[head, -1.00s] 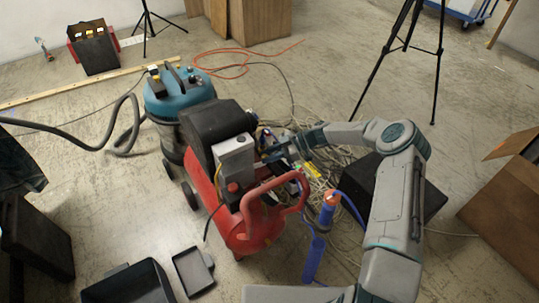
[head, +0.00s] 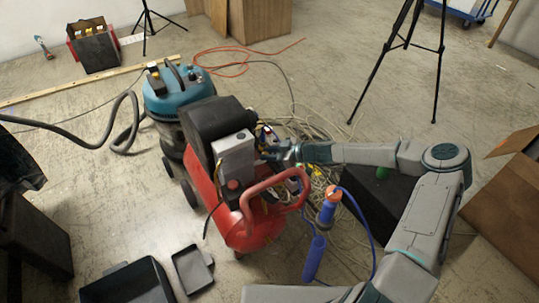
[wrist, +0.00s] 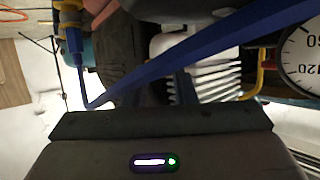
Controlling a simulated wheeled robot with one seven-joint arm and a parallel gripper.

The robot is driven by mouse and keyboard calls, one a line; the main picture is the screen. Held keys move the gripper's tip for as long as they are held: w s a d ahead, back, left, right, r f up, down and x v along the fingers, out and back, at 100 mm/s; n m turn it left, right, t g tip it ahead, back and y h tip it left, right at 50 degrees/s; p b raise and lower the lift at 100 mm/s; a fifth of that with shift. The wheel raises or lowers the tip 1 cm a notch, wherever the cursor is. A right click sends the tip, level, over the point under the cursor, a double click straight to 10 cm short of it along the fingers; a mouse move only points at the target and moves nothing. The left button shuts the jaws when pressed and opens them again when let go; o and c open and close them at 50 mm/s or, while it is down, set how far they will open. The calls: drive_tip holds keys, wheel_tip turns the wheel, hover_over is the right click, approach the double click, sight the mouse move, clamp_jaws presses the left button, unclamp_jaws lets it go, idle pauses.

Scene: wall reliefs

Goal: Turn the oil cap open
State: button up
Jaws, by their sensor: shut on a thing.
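The red air compressor (head: 245,228) stands on the floor near the middle of the head view, with a black motor cover (head: 212,125) and a grey box on top. My gripper (head: 272,153) reaches in from the right and is shut at the compressor's right side, beside the grey box. The oil cap itself is hidden at the fingers, so I cannot see its angle. In the wrist view, a silver finned part (wrist: 205,75) and a white dial gauge (wrist: 305,50) show close ahead.
A blue hose (wrist: 200,48) crosses close in front of the wrist camera. A teal vacuum (head: 180,92) stands behind the compressor. Tangled cables (head: 325,205), a black box (head: 400,200) and a tripod (head: 388,58) are to the right. Open trays (head: 192,270) lie at front left.

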drive_tip(key=m+t+h+b, duration=0.1)
drive_tip(key=m+t+b, duration=0.1)
drive_tip(key=m+t, duration=0.1)
drive_tip(key=shift+s+a, duration=0.1)
drive_tip(key=shift+s, duration=0.1)
drive_tip(key=shift+a+r+m+t+h+b, duration=0.15)
drive_tip(key=shift+m+t+h+b, duration=0.6)
drive_tip(key=shift+m+t+h, duration=0.9)
drive_tip(key=shift+m+t, duration=0.25)
drive_tip(key=shift+m, duration=0.1)
drive_tip(key=o, duration=1)
drive_tip(key=shift+s, duration=0.1)
